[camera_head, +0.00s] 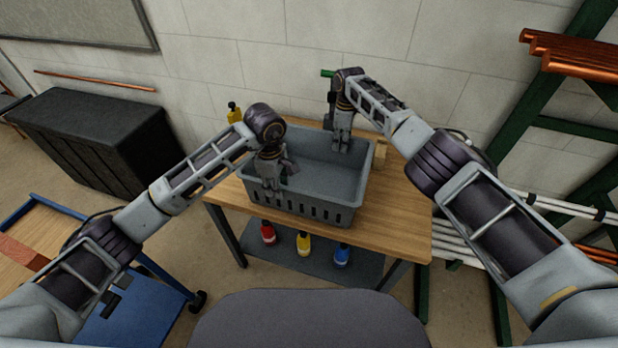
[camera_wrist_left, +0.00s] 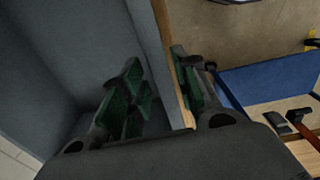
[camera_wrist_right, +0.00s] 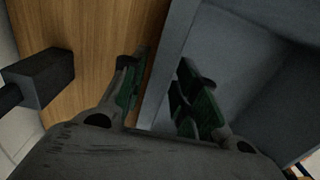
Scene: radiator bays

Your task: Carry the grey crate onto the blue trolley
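The grey crate (camera_head: 315,206) stands level on a wooden table (camera_head: 402,225); its inside looks empty where visible. My left gripper (camera_head: 272,180) is at the crate's left side. In the left wrist view, its green-padded fingers (camera_wrist_left: 160,92) stand either side of the crate wall, apart from each other. My right gripper (camera_head: 342,140) is at the far right part of the crate. In the right wrist view, its fingers (camera_wrist_right: 160,92) straddle the rim with gaps showing. The blue trolley (camera_head: 150,312) is at the lower left, partly hidden by my left arm.
A lower shelf holds a red bottle (camera_head: 267,233), a yellow bottle (camera_head: 303,243) and a blue bottle (camera_head: 342,255). A black chest (camera_head: 95,135) stands by the wall. A green rack (camera_head: 545,95) with copper pipes (camera_head: 575,55) is at right. Bare floor lies between chest and table.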

